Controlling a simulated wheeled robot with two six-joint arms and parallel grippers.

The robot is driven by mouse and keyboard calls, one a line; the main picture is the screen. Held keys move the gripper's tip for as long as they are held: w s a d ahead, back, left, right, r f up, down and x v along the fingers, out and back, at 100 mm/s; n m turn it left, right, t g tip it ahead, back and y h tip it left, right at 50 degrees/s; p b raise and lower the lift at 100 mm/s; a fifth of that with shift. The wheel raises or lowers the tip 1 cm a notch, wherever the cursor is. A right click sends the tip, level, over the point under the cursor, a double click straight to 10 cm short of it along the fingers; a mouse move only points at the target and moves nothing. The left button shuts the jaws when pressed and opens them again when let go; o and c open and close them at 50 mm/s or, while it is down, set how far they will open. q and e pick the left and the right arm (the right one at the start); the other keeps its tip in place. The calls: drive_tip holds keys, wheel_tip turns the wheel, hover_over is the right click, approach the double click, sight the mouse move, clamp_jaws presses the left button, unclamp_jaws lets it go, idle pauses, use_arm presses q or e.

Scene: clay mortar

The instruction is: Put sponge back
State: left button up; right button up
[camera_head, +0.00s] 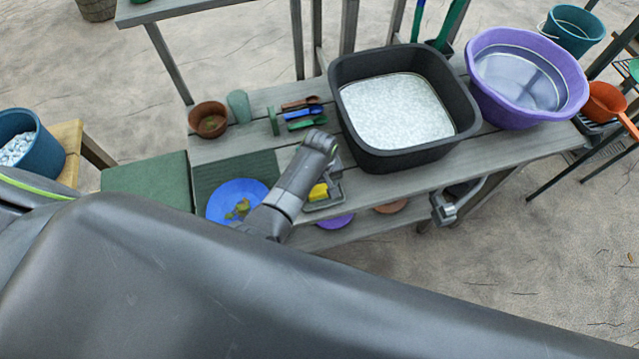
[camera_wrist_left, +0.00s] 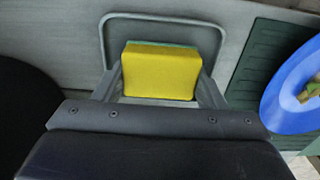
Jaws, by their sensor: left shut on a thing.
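The yellow sponge (camera_head: 318,191) with a thin green layer sits between the fingers of my left gripper (camera_head: 328,188), which is shut on it. In the left wrist view the sponge (camera_wrist_left: 160,73) is held upright between the two grey fingers (camera_wrist_left: 160,85). A grey rimmed tray (camera_wrist_left: 160,16) lies around and beyond the sponge at the front edge of the bench; I cannot tell whether the sponge touches its floor. My arm hides part of the tray in the head view. I do not make out my right gripper.
A black tub (camera_head: 352,130) with white contents and a purple basin (camera_head: 487,88) stand right of the tray. A blue plate (camera_head: 222,200) on a green mat (camera_head: 262,166) lies to the left. Small tools (camera_head: 302,113) and pots (camera_head: 208,119) stand behind.

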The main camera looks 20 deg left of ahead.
sight(320, 186)
use_arm(q)
drive_tip(key=o, duration=0.6)
drive_tip(key=shift+f, duration=0.15)
drive_tip(key=shift+r, duration=6.2)
